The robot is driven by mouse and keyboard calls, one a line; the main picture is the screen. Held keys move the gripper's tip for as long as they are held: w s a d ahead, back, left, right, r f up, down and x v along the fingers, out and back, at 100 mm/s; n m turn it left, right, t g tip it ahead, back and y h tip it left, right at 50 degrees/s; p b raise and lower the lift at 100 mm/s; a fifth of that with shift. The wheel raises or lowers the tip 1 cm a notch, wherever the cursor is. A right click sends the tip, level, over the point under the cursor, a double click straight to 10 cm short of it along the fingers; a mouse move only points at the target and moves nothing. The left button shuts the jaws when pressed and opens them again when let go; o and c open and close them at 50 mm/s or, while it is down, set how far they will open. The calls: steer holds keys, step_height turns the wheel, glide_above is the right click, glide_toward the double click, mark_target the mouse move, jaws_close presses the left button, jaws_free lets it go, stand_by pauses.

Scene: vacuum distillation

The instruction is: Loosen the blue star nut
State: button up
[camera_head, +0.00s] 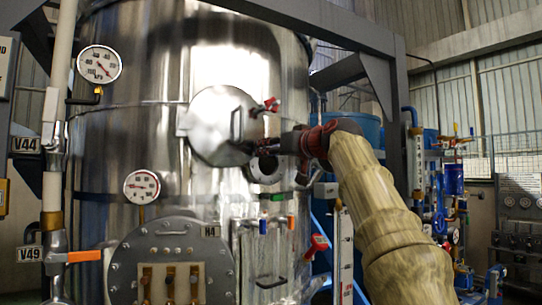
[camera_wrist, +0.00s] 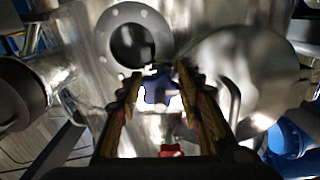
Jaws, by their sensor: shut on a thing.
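The blue star nut (camera_wrist: 157,90) shows in the wrist view between the two fingers of my gripper (camera_wrist: 160,84). The fingers stand on either side of it and are shut on it. In the head view my gripper (camera_head: 262,148) reaches in from the right to the front of the shiny steel vessel (camera_head: 150,140), just below the right edge of a round hatch cover (camera_head: 217,125). The nut cannot be made out there, hidden by the gripper and arm.
A flanged round port (camera_wrist: 140,45) lies just beyond the fingers in the wrist view. A red part (camera_wrist: 171,150) shows between the finger bases. In the head view a red knob (camera_head: 271,104) sits above my gripper, and pressure gauges (camera_head: 99,64) are at left.

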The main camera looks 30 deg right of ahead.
steer(key=n, duration=0.2)
steer(key=n+b, duration=0.1)
steer(key=n, duration=0.4)
steer(key=shift+w+d+f+b, duration=0.25)
steer(key=shift+f+b, duration=0.1)
steer(key=shift+f, duration=0.05)
steer(key=n, duration=0.4)
steer(key=shift+r+n+b, duration=0.15)
steer(key=shift+n+b, duration=0.15)
steer(key=shift+n, duration=0.1)
steer(key=shift+d+r+n, duration=0.1)
steer(key=shift+n, duration=1.5)
steer(key=shift+s, duration=0.1)
steer(key=o, duration=1)
steer(key=shift+r, duration=0.1)
steer(key=shift+o, duration=0.8)
steer(key=shift+s+r, duration=0.1)
steer(key=shift+r, duration=0.05)
